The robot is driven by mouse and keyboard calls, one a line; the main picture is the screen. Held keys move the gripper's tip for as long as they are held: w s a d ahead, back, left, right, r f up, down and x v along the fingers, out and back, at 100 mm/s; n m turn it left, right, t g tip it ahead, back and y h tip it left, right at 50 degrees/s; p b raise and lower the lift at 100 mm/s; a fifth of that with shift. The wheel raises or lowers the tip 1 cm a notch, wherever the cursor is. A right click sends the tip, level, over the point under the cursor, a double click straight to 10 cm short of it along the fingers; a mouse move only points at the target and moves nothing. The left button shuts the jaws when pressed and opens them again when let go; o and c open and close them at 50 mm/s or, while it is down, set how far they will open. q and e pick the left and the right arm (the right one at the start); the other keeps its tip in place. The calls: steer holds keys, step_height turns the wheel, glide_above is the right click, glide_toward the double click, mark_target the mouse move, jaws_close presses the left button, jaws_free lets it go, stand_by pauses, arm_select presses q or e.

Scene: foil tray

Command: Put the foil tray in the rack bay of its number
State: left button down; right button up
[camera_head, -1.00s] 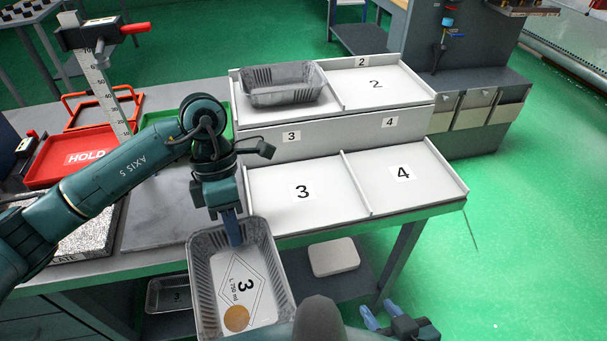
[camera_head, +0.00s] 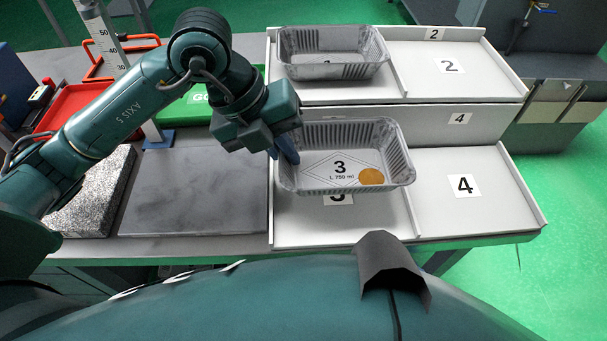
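The foil tray (camera_head: 397,170) has a 3 on its floor, with "L 750 ml" and an orange disc. My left gripper (camera_head: 287,150) is shut on its left wall. The tray is roughly level over bay 3 (camera_head: 300,232) of the white rack, and its near edge partly covers that bay's number. Whether its base touches the bay floor I cannot tell. Bay 4 (camera_head: 500,205), to the right, is empty. My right gripper is out of view.
Another foil tray (camera_head: 333,69) stands in the upper left bay. Bay 2 (camera_head: 480,80) beside it is empty. Low dividers separate the bays. A grey plate (camera_head: 195,200), a green tray (camera_head: 190,108) and a red tray (camera_head: 75,110) lie to the left.

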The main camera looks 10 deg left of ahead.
arm_select(q)
steer(key=shift+f, duration=3.1)
steer(key=shift+f+b, duration=0.15)
steer(key=shift+b, duration=0.15)
steer(key=c, duration=1.6)
jaws_free()
steer(key=shift+p+v, duration=0.35)
steer(key=shift+v, duration=5.85)
steer(key=shift+d, duration=0.1)
